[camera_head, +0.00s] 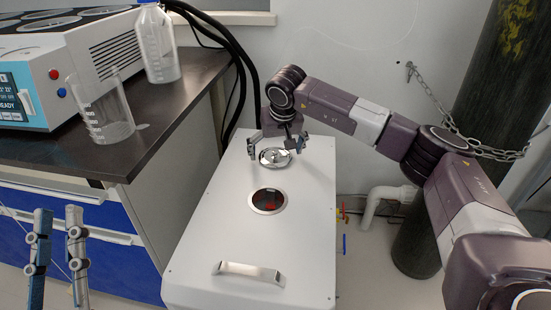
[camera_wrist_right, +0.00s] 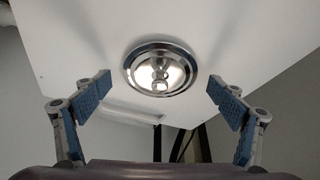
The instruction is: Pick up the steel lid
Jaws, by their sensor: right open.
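The steel lid (camera_head: 275,157) is a shiny round disc lying on the white top of the cabinet, behind a round opening (camera_head: 268,201). In the right wrist view the lid (camera_wrist_right: 160,67) shows with a round knob at its centre. My right gripper (camera_head: 276,150) is open over the lid, one finger on each side. My left gripper (camera_head: 58,211) is at the lower left of the head view, fingers apart and empty.
The white cabinet (camera_head: 210,250) has a metal handle (camera_head: 248,272) at its front. On the left, a dark counter (camera_head: 165,105) holds a beaker (camera_head: 103,108), a bottle (camera_head: 157,45) and a heating unit (camera_head: 75,65). A chained gas cylinder (camera_head: 495,80) stands at the right.

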